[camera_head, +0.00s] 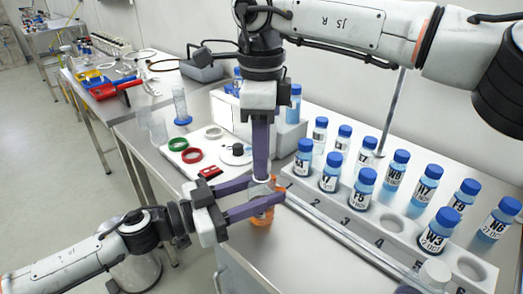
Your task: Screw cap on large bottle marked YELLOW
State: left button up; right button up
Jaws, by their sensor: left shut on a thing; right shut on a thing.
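An orange bottle (262,218) stands at the near left edge of the rack, partly hidden by my gripper fingers. Its marking cannot be read. My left gripper (264,190) reaches in from the left and is shut around the bottle's upper part. My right gripper (261,180) points straight down from above, with its fingertips right over the bottle's top. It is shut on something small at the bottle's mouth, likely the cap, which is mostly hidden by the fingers. Whether the cap sits on the threads cannot be told.
A white numbered rack (387,228) with several blue-capped bottles stands to the right. Behind are a white tray (214,146) with green and red rings and a black knob-like piece (238,149). Bare steel bench (300,262) lies in front.

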jog(key=shift+f, duration=0.55)
